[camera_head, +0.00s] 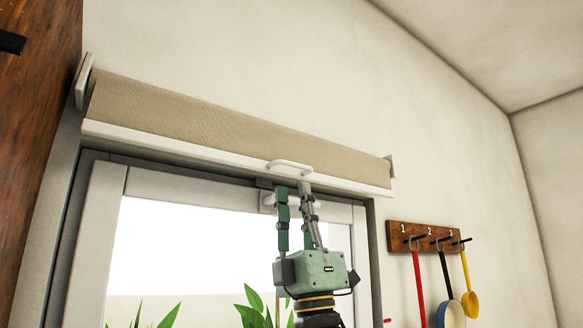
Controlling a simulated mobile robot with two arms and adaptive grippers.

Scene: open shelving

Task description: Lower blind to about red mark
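The beige roller blind (230,125) is rolled up above the window, with a white bottom bar (180,146). A white handle (291,165) sticks out from the bar near its middle. My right gripper (293,189) points upward, its two fingers apart and their tips just below the handle. Nothing shows between the fingers; I cannot tell whether the tips touch the bar. A small red patch (387,322) shows at the bottom edge, right of the window frame; I cannot tell if it is the red mark. My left gripper is not in view.
A wooden rack (400,238) numbered 1, 2, 3 hangs on the right wall, with red, black and yellow-handled utensils. Green plant leaves (253,300) stand low before the window. A brown wooden panel (35,110) borders the left. The upper wall is bare.

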